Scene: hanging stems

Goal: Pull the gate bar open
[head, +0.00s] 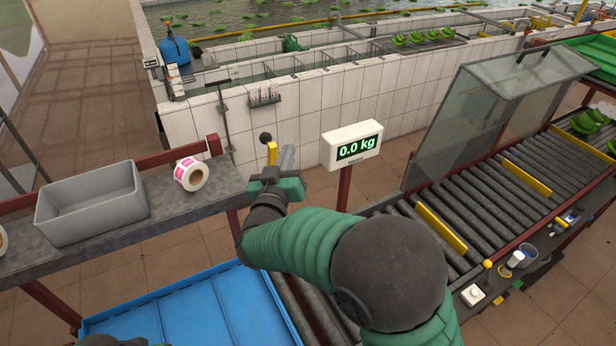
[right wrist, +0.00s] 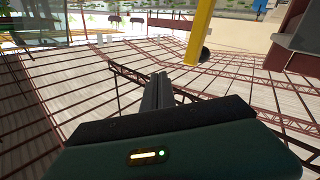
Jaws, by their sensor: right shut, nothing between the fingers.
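A yellow bar (head: 272,153) with a black ball knob (head: 265,137) stands beside my right gripper in the head view; I take it for the gate bar. In the right wrist view the yellow bar (right wrist: 201,32) comes down from the top edge, with the black knob (right wrist: 205,54) at its lower end. My right gripper (head: 287,156) is shut and empty, its fingers pointing up just right of the bar. In the right wrist view the shut fingers (right wrist: 158,90) are left of the bar, apparently apart from it. My left gripper's fingers are out of view.
A scale display (head: 352,146) reading 0.0 kg stands right of the gripper. A grey bin (head: 92,208) and a label roll (head: 191,174) sit on the left shelf. A roller conveyor (head: 478,203) with a clear hood (head: 490,110) is right. A blue tray (head: 190,309) lies below.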

